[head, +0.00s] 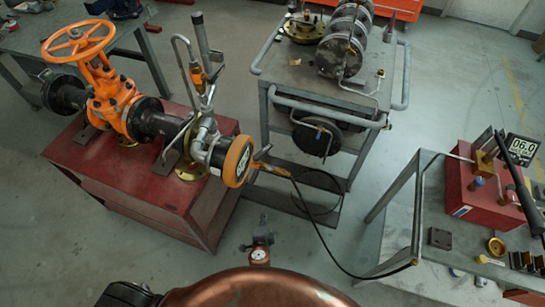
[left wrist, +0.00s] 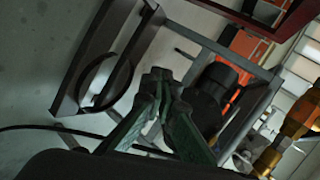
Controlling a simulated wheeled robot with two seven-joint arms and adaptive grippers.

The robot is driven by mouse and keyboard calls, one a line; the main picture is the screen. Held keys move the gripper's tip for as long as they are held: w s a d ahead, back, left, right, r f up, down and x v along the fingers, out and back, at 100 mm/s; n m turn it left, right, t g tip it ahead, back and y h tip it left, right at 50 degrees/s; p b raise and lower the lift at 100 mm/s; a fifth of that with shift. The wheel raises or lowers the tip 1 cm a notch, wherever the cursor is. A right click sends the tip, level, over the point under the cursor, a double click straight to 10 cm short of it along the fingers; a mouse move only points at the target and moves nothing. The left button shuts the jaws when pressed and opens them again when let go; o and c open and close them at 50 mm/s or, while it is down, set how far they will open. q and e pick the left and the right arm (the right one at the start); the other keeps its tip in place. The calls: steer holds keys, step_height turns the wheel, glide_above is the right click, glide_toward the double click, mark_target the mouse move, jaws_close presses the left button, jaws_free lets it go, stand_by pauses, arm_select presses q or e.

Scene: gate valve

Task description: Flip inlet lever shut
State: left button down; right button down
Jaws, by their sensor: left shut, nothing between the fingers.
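The orange gate valve (head: 115,100) with its handwheel stands on a red stand (head: 150,180) at the left of the head view. Silver pipework (head: 208,135) on its right carries an upright grey bar (head: 200,38) above an orange body. A round orange-rimmed part (head: 238,162) ends this pipework. I cannot tell for sure which part is the inlet lever. My left gripper (head: 128,294) is a dark shape at the head view's bottom edge, well apart from the pipework. In the left wrist view, its green fingers (left wrist: 158,82) are shut and empty. My right gripper is not in view.
A grey cart (head: 330,95) with dark cylinders stands right of the stand. A black hose (head: 325,240) runs to the right table (head: 400,210), which bears a red box (head: 480,195) with a black handle. Grey floor lies between stand and table.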

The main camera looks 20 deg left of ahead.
mark_target(263, 152)
arm_select(q)
steer(key=w+d+r+m+t+y+b, duration=0.1)
steer(key=w+d+r+t, duration=0.15)
steer(key=r, duration=0.95)
steer(key=w+d+r+t+y+b, duration=0.1)
steer(key=w+d+r+t, duration=0.2)
steer(key=r, duration=0.9)
steer(key=shift+t, duration=0.25)
steer(key=x, duration=1)
steer(key=shift+a+f, duration=0.1)
steer(key=shift+a, duration=0.35)
steer(key=a, duration=0.1)
steer(key=w+a, duration=0.1)
steer(key=a, duration=0.1)
steer(key=shift+w+a, duration=0.25)
steer(key=shift+a, duration=0.1)
